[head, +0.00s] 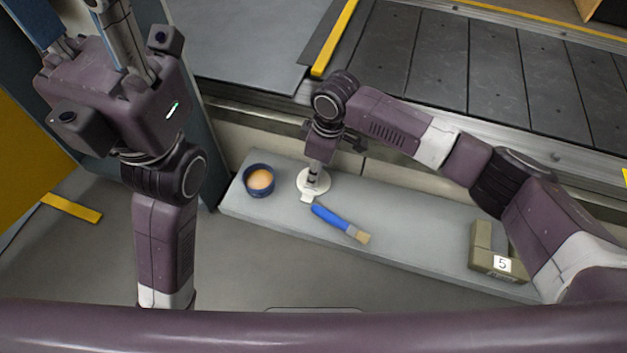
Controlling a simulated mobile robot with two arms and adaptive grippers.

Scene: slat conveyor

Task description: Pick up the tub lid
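The tub lid (304,187) is a flat white disc with a small tab on its near side, on the grey shelf in the head view. My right gripper (313,180) points down at the middle of the lid. Its narrow fingers look close together and hide the lid's centre; whether they grip it cannot be seen. A blue tub (248,190) with an orange-tan filling stands open to the left of the lid. My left gripper is at the upper left, away from the shelf; its fingers run up to the picture's top edge and their tips do not show clearly.
A blue-handled brush (331,217) lies just right of the lid. The slat conveyor (440,65) runs behind, above the shelf. Bare shelf lies between brush and block.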

